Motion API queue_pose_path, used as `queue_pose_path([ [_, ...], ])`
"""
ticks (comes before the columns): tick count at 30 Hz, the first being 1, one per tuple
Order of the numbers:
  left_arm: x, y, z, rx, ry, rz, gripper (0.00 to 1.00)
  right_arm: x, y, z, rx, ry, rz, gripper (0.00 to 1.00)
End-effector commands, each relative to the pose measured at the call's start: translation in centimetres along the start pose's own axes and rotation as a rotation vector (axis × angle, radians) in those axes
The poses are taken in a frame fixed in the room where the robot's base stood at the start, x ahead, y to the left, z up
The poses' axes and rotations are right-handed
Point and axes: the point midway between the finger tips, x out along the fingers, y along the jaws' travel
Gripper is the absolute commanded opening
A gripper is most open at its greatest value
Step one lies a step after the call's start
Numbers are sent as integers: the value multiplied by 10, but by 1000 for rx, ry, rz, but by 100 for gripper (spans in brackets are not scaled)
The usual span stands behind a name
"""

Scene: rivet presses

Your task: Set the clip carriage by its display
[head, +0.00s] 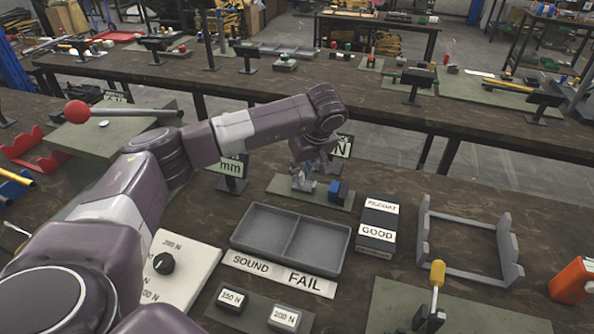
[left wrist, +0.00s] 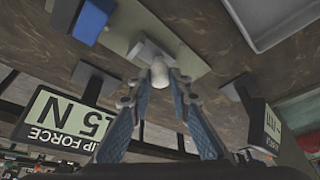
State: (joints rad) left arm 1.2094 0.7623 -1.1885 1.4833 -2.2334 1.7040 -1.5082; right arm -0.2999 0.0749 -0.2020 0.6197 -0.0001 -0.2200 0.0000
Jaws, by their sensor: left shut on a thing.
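The clip fixture is a narrow green plate (head: 283,187) beyond the grey tray, carrying a blue block (head: 335,188) at its right. In the left wrist view the blue block (left wrist: 90,22) and a grey carriage block (left wrist: 150,48) with a pale rounded knob (left wrist: 161,74) show. My left gripper (head: 303,183) is over the plate, left of the blue block; its fingertips (left wrist: 160,82) are closed on the knob. The N display (head: 342,146) stands behind, partly hidden by my arm; in the left wrist view it (left wrist: 62,118) shows "FORCE" and "5 N", partly cut off. My right gripper is out of view.
A two-part grey tray (head: 290,237), a FAIL label (head: 303,281), a GOOD box (head: 377,228) and a grey frame (head: 470,270) stand nearer. The mm display (head: 232,167) is left of the fixture.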

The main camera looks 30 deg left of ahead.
Motion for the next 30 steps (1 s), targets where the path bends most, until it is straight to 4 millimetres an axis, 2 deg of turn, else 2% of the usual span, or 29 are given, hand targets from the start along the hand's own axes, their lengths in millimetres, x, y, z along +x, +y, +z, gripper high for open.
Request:
queue_pose_path([
  [1, 0, 0, -1, 1, 2, 0, 0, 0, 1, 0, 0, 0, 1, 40],
  [2, 0, 0, -1, 1, 2, 0, 19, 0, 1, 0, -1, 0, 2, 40],
  [6, 0, 0, -1, 1, 2, 0, 34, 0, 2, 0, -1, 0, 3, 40],
  [17, -5, 0, -1, 1, 2, 1, 35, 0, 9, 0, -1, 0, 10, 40],
  [20, -17, 1, -1, 0, 3, 4, 35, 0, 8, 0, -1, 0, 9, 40],
  [30, -88, 1, -1, 2, 3, 4, 35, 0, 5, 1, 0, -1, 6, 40],
])
